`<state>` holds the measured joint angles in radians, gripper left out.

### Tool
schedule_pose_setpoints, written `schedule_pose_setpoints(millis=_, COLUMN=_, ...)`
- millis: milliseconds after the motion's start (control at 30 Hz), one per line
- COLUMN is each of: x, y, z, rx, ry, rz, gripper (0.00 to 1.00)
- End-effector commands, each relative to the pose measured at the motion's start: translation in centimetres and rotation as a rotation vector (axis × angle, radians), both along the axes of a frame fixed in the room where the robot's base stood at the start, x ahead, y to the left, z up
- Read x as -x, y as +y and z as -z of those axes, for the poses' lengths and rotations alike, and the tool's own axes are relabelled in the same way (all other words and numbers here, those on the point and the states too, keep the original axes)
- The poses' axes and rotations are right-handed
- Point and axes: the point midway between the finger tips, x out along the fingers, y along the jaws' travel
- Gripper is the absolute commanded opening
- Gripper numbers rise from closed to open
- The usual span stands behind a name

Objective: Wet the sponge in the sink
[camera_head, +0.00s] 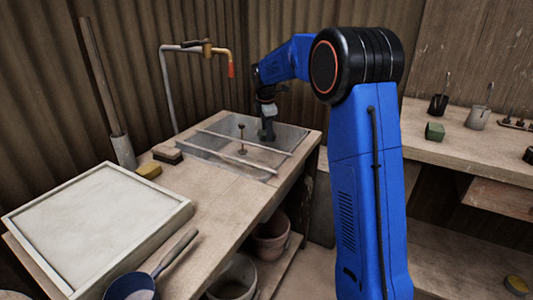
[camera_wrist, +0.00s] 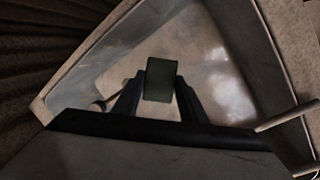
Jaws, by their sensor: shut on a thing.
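My gripper (camera_head: 267,133) reaches down at the far right part of the sink (camera_head: 196,153), which is set into the wooden counter. In the wrist view my gripper (camera_wrist: 161,88) is shut on a dark green block (camera_wrist: 161,72) that looks like a sponge. The block is held between the two fingertips over the sink basin (camera_wrist: 262,60). Pale bright patches show on the basin floor; I cannot tell if they are water or reflections. The block is not clear in the head view.
Two rods (camera_head: 245,140) lie across the sink. A yellow block (camera_head: 148,171) and a brown block (camera_head: 168,154) lie on the counter left of it. A large framed slab (camera_head: 95,225) fills the front left. Another green block (camera_head: 434,131) and small pots stand on the right bench.

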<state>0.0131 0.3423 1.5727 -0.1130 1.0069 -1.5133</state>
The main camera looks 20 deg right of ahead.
Motion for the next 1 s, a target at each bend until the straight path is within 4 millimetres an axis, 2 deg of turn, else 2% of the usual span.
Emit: schedule_pose_setpoints(millis=1000, x=0.0, y=0.0, z=-6.6, rx=0.000, ry=-0.001, rz=0.001, gripper=0.20)
